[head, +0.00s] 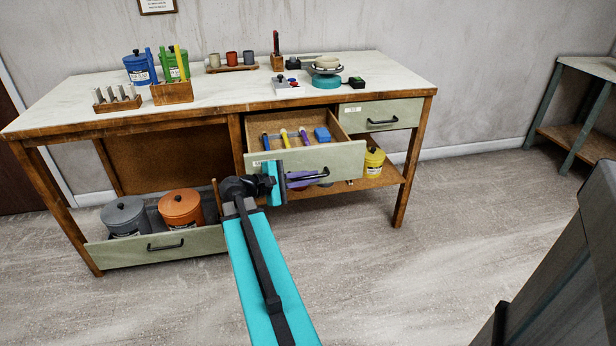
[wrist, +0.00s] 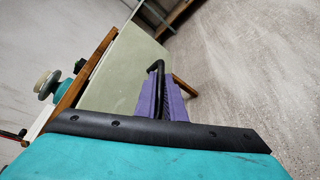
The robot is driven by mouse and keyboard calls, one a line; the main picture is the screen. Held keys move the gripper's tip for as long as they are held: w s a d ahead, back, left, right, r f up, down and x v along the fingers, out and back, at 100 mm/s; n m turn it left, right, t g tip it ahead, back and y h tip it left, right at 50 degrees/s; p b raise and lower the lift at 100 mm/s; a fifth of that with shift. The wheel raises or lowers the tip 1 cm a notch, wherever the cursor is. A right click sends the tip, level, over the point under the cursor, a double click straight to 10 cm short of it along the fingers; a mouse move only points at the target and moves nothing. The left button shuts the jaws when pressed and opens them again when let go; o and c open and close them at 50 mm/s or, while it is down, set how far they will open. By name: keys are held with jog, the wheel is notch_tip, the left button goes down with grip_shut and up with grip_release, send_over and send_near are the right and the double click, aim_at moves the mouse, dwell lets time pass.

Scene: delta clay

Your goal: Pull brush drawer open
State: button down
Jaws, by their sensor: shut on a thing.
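The brush drawer (head: 345,160) has a pale green front and is pulled out from under the worktop at the middle right. In the wrist view, the fingers (wrist: 163,103) close around the handle (wrist: 157,70) against the green front (wrist: 118,75). My arm hides the left part of the drawer front.
A shut drawer (head: 405,113) sits to the right. A lower left drawer (head: 125,253) stands out with a grey tub (head: 124,216) and an orange tub (head: 181,208). A yellow bucket (head: 373,164) is on the lower shelf (head: 390,178). The floor (head: 440,270) in front is clear.

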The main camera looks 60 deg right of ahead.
jog(key=shift+w+a+f, duration=0.1)
jog(key=shift+w+f, duration=0.05)
jog(key=c, duration=2.2)
grip_release()
jog(key=shift+o, duration=0.4)
jog(key=shift+w, duration=0.1)
jog(key=shift+a, duration=0.1)
jog(key=p+v, duration=0.1)
jog(key=v, duration=1.2)
jog(key=shift+a, duration=0.3)
